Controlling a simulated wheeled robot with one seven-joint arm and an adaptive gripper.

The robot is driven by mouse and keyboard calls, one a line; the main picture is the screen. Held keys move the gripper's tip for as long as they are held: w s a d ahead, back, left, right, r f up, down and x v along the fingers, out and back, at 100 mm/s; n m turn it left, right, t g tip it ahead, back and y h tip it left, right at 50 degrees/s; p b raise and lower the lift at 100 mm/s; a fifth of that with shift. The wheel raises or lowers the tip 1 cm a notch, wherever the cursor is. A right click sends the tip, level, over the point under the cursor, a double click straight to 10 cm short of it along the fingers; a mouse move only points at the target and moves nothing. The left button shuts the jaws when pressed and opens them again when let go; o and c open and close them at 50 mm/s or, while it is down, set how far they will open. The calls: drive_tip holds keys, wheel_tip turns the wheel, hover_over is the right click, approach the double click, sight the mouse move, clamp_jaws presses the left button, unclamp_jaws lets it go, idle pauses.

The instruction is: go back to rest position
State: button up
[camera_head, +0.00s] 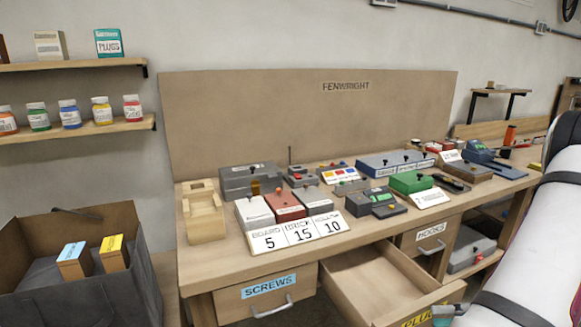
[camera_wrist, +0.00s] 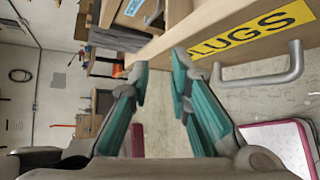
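My gripper (camera_wrist: 160,82) is open and empty in the wrist view, its two teal fingers apart. It is just beside the front of the drawer labelled PLUGS (camera_wrist: 250,30), near the drawer's metal handle (camera_wrist: 270,68), with nothing between the fingers. In the head view the PLUGS drawer (camera_head: 375,280) is pulled out and its visible inside is empty. A grey and teal part of my gripper shows at its front right corner, by the yellow label. My white arm fills the right edge of the head view.
The workbench (camera_head: 400,215) carries several boxes and price cards. The SCREWS drawer (camera_head: 268,292) and HOOKS drawer (camera_head: 432,240) are closed. A dark bag (camera_head: 120,285) with two small boxes stands at left. Shelves with jars hang on the wall. Floor shows below the handle in the wrist view.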

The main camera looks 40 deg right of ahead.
drive_tip(key=w+a+r+n+g+h+p, duration=0.1)
drive_tip(key=w+a+r+n+g+p, duration=0.1)
drive_tip(key=w+a+r+n+g, duration=0.55)
drive_tip(key=w+a+r+n+g+p, duration=0.2)
drive_tip(key=w+a+r+n+g, duration=0.1)
drive_tip(key=a+r+n, duration=0.9)
drive_tip(key=s+a+r+n+t+h+p, duration=0.1)
drive_tip(key=s+a+r+n+h+p, duration=0.1)
drive_tip(key=a+n, duration=0.5)
drive_tip(key=s+a+r+n+t+h+p, duration=0.2)
drive_tip(key=s+a+r+n+h, duration=0.2)
drive_tip(key=n, duration=1.2)
drive_tip(key=a+r+h, duration=0.1)
drive_tip(key=a+r, duration=0.2)
drive_tip(key=shift+s+a+n, duration=0.25)
drive_tip(key=shift+a+n, duration=0.1)
